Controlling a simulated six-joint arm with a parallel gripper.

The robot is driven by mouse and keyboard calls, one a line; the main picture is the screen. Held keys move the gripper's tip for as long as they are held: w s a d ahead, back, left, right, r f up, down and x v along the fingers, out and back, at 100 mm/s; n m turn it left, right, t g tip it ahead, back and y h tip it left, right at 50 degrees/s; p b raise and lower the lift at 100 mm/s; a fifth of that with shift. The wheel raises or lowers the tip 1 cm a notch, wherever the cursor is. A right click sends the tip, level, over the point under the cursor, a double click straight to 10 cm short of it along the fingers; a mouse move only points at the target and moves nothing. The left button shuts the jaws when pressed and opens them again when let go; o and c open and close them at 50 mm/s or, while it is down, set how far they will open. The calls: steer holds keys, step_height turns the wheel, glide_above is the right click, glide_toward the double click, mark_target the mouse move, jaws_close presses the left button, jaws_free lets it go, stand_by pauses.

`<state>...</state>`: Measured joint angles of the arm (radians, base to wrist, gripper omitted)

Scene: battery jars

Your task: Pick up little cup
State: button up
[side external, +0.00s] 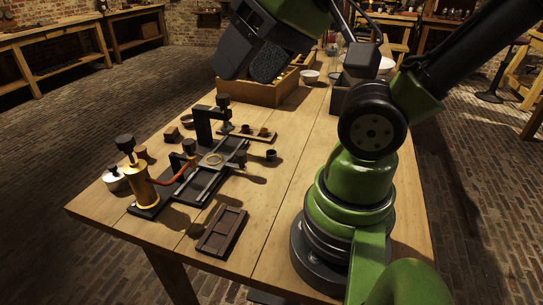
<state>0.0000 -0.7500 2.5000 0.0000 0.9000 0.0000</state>
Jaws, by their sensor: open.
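A little dark cup (271,154) stands upright on the wooden table, just right of the black apparatus and in front of a small wooden strip. It is small in the picture, and I cannot see inside it clearly. My gripper (251,68) hangs at the top of the view, its dark fingers apart and nothing seen between them. It is well above the table and apart from the cup. The fingers cover part of the wooden crate behind.
A black apparatus (205,165) with a brass cylinder (140,187) fills the table's left. A wooden strip (246,135) holds small pieces. A dark tray (222,231) lies in front. A wooden crate (262,94) and white bowl (310,76) stand behind. The table right of the cup is clear.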

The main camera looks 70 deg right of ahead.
steer(key=w+d+f+n+g+h, duration=0.1)
steer(key=w+d+f+n+g, duration=0.15)
steer(key=w+d+n, duration=0.35)
steer(key=w+d+f+n+g+h, duration=0.2)
steer(key=w+d+f+n, duration=0.15)
steer(key=d, duration=0.45)
steer(key=s+d+f+n+g, duration=0.1)
steer(key=d+f+n, duration=0.2)
steer(key=f, duration=0.3)
steer(key=s+d+f+n, duration=0.1)
steer(key=d+f+n, duration=0.2)
steer(key=d+f, duration=0.2)
steer(key=s+d+f+n+g+y, duration=0.1)
steer(key=d+f+n, duration=0.2)
steer(key=f, duration=0.5)
steer(key=shift+s+d+n+g, duration=0.25)
steer(key=shift+s+d+g, duration=0.1)
steer(key=shift+d, duration=0.1)
steer(key=shift+w+f, duration=0.15)
steer(key=shift+f, duration=2.8)
steer(key=c, duration=1)
